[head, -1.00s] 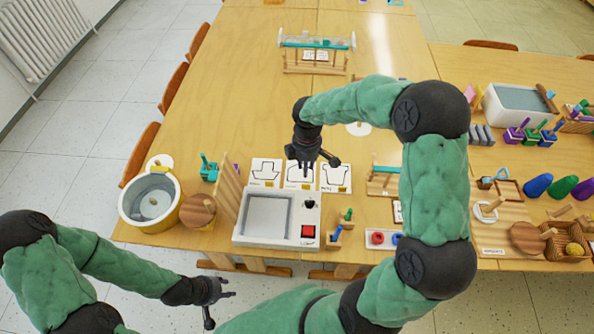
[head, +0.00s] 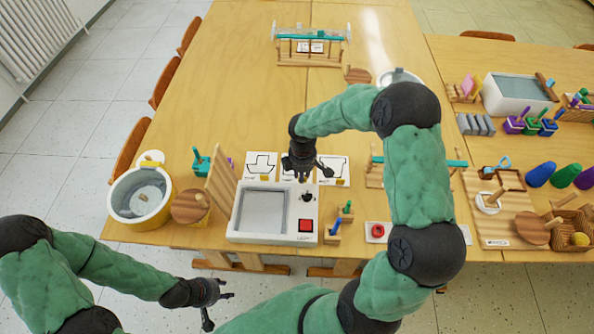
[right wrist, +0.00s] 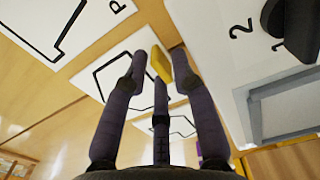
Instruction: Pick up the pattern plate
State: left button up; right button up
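Several white pattern plates with black outlines lie in a row behind the white console. The left plate (head: 262,163) and right plate (head: 334,168) show clearly; the middle one is mostly hidden by my right gripper (head: 303,172). In the right wrist view, a white plate (right wrist: 103,68) with a yellow tab (right wrist: 162,64) lies below my right gripper (right wrist: 160,78). Its fingers are spread, with the tab seen between the upper two. I cannot tell whether they touch it. My left gripper (head: 216,298) is open and empty, away from the plates at the lower left.
The white console (head: 240,232) with a dial and red button stands just in front of the plates. A wooden slatted board (head: 219,182) and a yellow-sided tub (head: 140,207) stand to the left. Small coloured tools stand at right.

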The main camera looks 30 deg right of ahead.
jog(key=shift+r, duration=0.1)
grip_shut()
jog(key=shift+r, duration=0.1)
jog(key=shift+r+p, duration=0.5)
jog(key=shift+r, duration=0.15)
notch_tip(320, 180, up, 2)
jog(key=shift+r+p, duration=0.15)
jog(key=shift+p, duration=0.5)
jog(key=s+a+r, duration=0.1)
jog(key=r, duration=0.1)
jog(key=s+a+r+p, duration=0.1)
jog(key=s+r, duration=0.1)
jog(key=s+r+p, duration=0.1)
jog(key=r, duration=0.1)
jog(key=shift+s+a, duration=0.15)
jog(key=shift+a, duration=0.25)
jog(key=s+a+r+p, duration=0.2)
jog(key=s+a+r, duration=0.1)
jog(key=s, duration=0.4)
jog(key=shift+s+a, duration=0.25)
jog(key=shift+a, duration=0.65)
